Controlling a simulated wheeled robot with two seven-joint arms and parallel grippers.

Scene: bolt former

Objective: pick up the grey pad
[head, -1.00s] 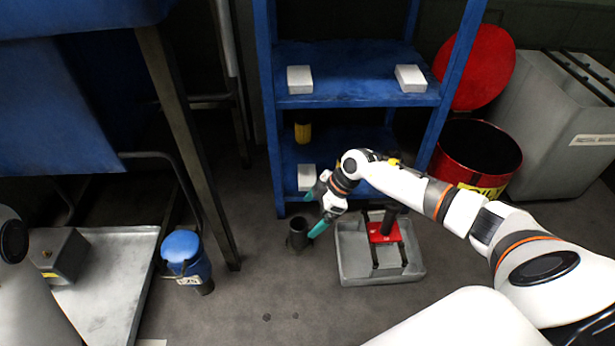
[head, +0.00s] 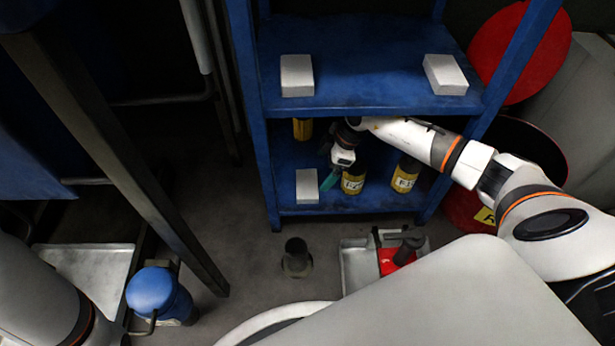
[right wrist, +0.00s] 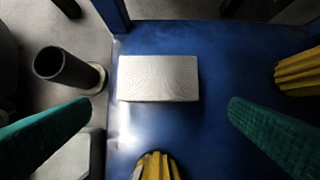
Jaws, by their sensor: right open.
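A pale grey pad (head: 307,185) lies flat on the lower blue shelf, near its front left. In the right wrist view the same-looking grey pad (right wrist: 158,78) lies flat on the blue surface, between and ahead of the two teal fingers. My right gripper (head: 332,178) is in the lower shelf bay, just right of the pad in the head view. Its fingers (right wrist: 160,108) are wide apart, with nothing between them in grip. Only one teal finger shows clearly in the head view. My left gripper is out of view; only part of my left arm shows.
Two similar pads (head: 297,75) (head: 445,74) lie on the upper shelf (head: 370,90). Yellow containers (head: 353,183) (head: 405,174) stand right of the gripper, another (head: 303,128) behind. A dark cup (head: 297,258) and grey tray (head: 357,268) are on the floor.

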